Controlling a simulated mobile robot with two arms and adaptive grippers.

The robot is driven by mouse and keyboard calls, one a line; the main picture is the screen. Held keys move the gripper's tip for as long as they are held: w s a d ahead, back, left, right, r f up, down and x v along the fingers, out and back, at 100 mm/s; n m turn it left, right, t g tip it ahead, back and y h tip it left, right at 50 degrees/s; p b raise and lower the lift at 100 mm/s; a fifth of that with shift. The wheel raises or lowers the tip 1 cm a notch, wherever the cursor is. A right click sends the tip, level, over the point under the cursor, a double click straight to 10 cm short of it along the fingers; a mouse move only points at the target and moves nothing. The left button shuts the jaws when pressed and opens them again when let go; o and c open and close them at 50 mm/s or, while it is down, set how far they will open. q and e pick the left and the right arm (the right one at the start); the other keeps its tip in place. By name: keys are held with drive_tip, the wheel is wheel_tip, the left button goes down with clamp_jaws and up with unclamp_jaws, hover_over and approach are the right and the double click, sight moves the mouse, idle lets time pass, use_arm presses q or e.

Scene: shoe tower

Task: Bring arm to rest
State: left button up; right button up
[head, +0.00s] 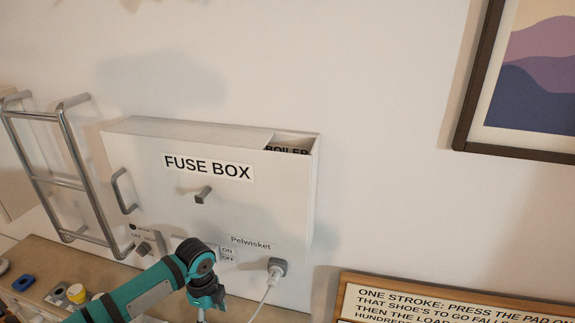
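One teal and black arm of mine comes in from the bottom left of the head view, and I take it as my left arm. Its wrist is bent downward in front of the lower part of the white fuse box (285,205). My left gripper (203,314) is at the bottom edge and mostly cut off, so its fingers cannot be read. I see nothing held in the part that shows. My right gripper is not in view.
A metal rail rack (72,165) is on the wall at left. A plug (277,268) with a white cable sits on the box's lower right. A wooden shelf (40,255) with small items, including a yellow-topped one (76,292), is lower left. A framed sign (450,305) is lower right.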

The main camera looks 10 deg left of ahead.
use_arm(q)
drive_tip(key=s+d+f+n+t+h, duration=0.25)
drive_tip(key=s+d+n, duration=0.35)
drive_tip(key=s+d, duration=0.75)
drive_tip(key=s+a+r+n+t+y, duration=0.15)
drive_tip(key=s+a+r+n, duration=0.25)
drive_tip(key=s+a+n, duration=0.65)
drive_tip(key=s+d+f+g+b, duration=0.2)
drive_tip(key=f+b, duration=0.7)
drive_tip(key=f, duration=2.7)
drive_tip(key=s+a+f+b, duration=0.2)
drive_tip(key=s+f, duration=0.6)
drive_tip(key=f, duration=0.2)
drive_tip(key=s+a+f+g+y+b, duration=0.1)
drive_tip(key=s+f+b, duration=0.2)
drive_tip(key=s+f, duration=0.6)
drive_tip(key=shift+s+a+f+n, duration=0.2)
drive_tip(key=shift+a+f+n, duration=0.15)
drive_tip(key=shift+f, duration=0.45)
